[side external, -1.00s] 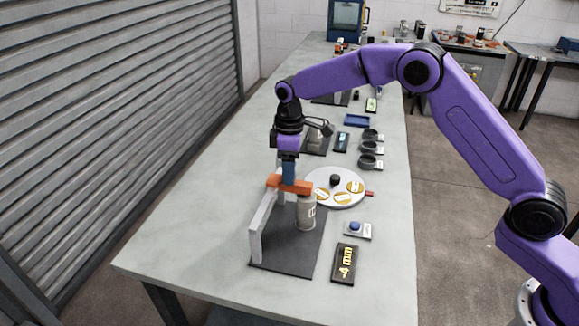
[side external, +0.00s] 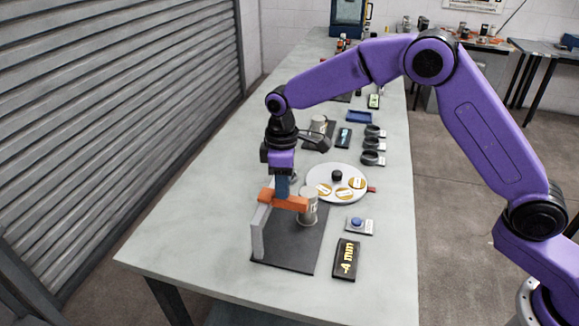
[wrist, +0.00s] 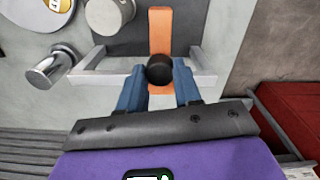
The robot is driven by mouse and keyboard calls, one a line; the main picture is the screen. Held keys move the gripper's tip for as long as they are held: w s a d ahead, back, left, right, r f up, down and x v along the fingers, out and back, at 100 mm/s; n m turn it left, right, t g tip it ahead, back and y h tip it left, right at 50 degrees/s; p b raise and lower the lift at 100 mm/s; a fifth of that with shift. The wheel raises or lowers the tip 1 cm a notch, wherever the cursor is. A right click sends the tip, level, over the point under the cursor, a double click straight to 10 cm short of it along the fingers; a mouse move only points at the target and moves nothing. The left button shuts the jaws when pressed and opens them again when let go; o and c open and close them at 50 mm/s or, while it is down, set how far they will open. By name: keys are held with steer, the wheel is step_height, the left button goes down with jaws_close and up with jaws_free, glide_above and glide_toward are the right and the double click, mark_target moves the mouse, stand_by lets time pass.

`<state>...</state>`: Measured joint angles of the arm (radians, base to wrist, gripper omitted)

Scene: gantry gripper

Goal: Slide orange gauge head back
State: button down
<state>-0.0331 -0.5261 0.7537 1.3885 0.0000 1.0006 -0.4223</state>
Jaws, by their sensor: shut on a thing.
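The orange gauge head (side external: 290,203) is a bar resting across a light grey frame (side external: 257,234) on a black base plate (side external: 283,249). Its tip reaches close beside a grey metal can (side external: 308,210) standing on the plate; I cannot tell if they touch. In the wrist view the orange bar (wrist: 160,28) points up the picture and carries a round black knob (wrist: 159,70). My gripper (wrist: 158,84) has its blue fingers on both sides of the knob, shut on the gauge head. The fingers partly hide the bar's near end.
A white turntable (side external: 330,192) with yellow labelled discs is behind the can. A blue button (side external: 356,222) and a black "-4 mm" sign (side external: 346,260) sit to the right. Black rings, a blue tray (side external: 359,117) and another can stand farther back. The left tabletop is clear.

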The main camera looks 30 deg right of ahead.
steer(key=shift+s+a, duration=1.1)
steer(key=shift+a, duration=0.05)
steer(key=c, duration=0.8)
jaws_free()
steer(key=shift+d, duration=0.1)
steer(key=shift+r, duration=0.1)
step_height(320, 180, up, 17)
steer(key=shift+r, duration=0.15)
